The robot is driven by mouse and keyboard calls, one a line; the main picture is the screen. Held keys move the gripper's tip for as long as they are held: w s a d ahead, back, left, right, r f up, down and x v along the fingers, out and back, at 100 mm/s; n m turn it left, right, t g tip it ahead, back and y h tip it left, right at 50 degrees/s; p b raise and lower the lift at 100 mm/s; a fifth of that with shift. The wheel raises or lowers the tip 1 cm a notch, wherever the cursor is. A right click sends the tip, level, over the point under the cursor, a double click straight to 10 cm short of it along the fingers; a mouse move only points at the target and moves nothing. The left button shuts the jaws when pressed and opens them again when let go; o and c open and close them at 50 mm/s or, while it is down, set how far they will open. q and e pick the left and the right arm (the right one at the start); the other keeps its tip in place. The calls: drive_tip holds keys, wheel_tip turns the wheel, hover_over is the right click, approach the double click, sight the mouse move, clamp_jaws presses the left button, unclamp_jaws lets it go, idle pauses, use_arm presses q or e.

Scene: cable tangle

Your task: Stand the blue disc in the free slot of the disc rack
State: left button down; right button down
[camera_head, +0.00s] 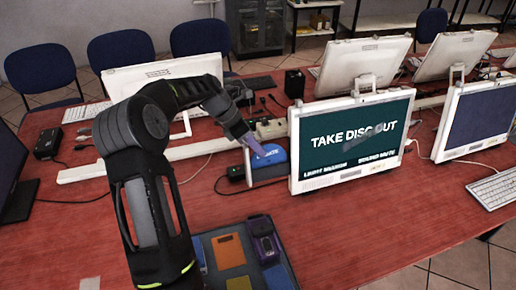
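A blue rounded piece with white lettering (270,157), which looks like the blue disc, stands upright at a small dark box behind the table's middle, just left of the lit screen. My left gripper (256,146) reaches down to its upper left side. The fingers overlap the blue piece in the picture, and I cannot tell whether they are closed on it. A clear disc rack with a free slot cannot be made out. My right gripper is not in view.
More monitors and keyboards line the red table (390,225), whose front right is clear.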

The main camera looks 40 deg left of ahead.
use_arm(q)
wheel_tip(320, 180, up, 13)
drive_tip(key=w+a+p, duration=0.1)
drive_tip(key=a+p, duration=0.1)
drive_tip(key=p, duration=0.4)
drive_tip(key=shift+w+a+f+p, duration=0.15)
drive_tip(key=shift+w+f+p, duration=0.05)
drive_tip(key=shift+w+p, duration=0.1)
idle(0.4)
idle(0.4)
